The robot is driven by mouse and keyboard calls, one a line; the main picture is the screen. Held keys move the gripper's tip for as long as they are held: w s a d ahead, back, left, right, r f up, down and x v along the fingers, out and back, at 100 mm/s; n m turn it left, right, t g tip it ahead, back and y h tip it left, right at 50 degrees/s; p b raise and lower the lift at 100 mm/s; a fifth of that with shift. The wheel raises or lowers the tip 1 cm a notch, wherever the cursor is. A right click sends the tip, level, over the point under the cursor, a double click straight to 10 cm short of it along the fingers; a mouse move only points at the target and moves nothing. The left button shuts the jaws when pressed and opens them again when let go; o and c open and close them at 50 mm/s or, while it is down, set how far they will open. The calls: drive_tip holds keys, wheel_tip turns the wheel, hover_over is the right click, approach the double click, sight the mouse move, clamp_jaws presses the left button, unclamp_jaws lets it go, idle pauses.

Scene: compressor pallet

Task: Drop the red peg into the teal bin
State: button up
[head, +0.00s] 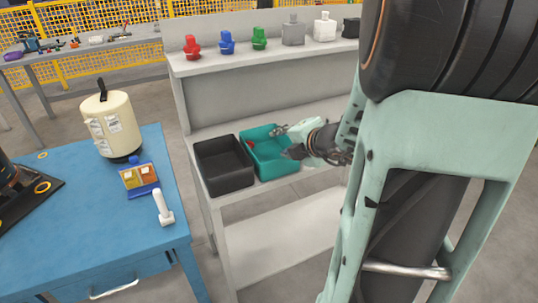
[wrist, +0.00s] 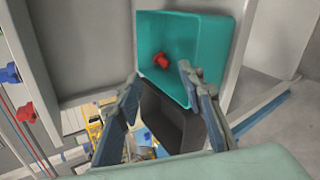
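The teal bin (head: 283,166) stands on the grey workbench beside a black bin. It also shows in the wrist view (wrist: 210,40). A red peg (wrist: 161,60) lies inside the teal bin; only a small bit of it (head: 250,144) shows in the head view. My gripper (head: 284,142) is over the right side of the teal bin. In the wrist view my gripper (wrist: 160,76) has its two fingers spread wide apart with nothing between them, and the red peg appears apart from them.
The black bin (head: 224,184) adjoins the teal bin on the left. A raised shelf behind holds red (head: 192,46), blue (head: 227,43) and green (head: 259,39) pieces and several grey, white and black ones. A blue table (head: 100,220) with a cream canister (head: 112,125) stands at left.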

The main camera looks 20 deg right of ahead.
drive_tip(key=shift+v, duration=2.45)
